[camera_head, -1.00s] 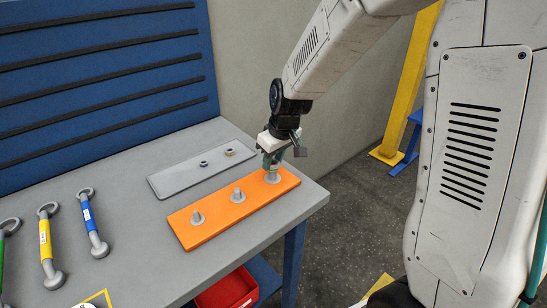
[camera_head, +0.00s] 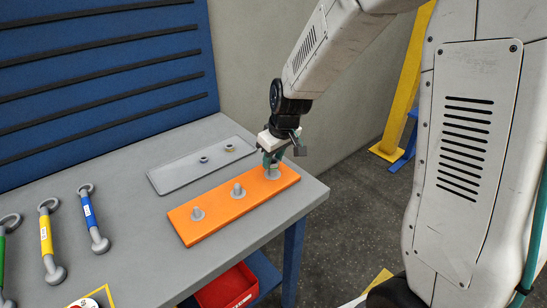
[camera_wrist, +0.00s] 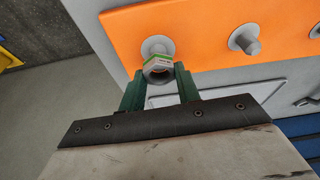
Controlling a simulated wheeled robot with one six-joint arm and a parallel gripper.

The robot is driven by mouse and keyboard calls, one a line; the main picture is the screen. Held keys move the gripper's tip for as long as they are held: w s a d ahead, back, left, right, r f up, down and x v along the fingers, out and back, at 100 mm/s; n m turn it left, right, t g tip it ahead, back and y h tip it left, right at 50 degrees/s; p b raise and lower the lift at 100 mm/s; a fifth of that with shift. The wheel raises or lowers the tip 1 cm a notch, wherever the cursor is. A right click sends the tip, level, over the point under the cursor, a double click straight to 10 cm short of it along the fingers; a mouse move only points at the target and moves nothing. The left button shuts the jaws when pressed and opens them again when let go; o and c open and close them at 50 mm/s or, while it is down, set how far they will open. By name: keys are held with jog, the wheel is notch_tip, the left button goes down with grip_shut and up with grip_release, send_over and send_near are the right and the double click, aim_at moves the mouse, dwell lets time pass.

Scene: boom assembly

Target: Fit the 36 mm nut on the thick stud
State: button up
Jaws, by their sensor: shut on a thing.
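The orange plate (camera_head: 220,210) lies on the grey table and carries three upright grey studs. The left stud (camera_head: 197,214) and the middle stud (camera_head: 238,190) are bare. My gripper (camera_head: 272,163) points down over the right-hand stud (camera_head: 272,174). In the wrist view, my gripper (camera_wrist: 160,82) is shut on a grey hex nut (camera_wrist: 158,70) with a green and white band. The nut overlaps the flanged base of that stud (camera_wrist: 154,44). I cannot tell whether the nut is around the stud or just above it. The middle stud also shows in the wrist view (camera_wrist: 246,42).
A grey tray (camera_head: 175,181) behind the plate holds two smaller nuts (camera_head: 204,159) (camera_head: 230,148). Blue (camera_head: 92,220), yellow (camera_head: 49,246) and green (camera_head: 3,245) wrenches lie at the left. A red bin (camera_head: 228,288) sits below the table's front edge.

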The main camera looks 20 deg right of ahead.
jog(key=shift+f, duration=1.05)
jog(key=o, duration=1.1)
jog(key=shift+o, duration=0.2)
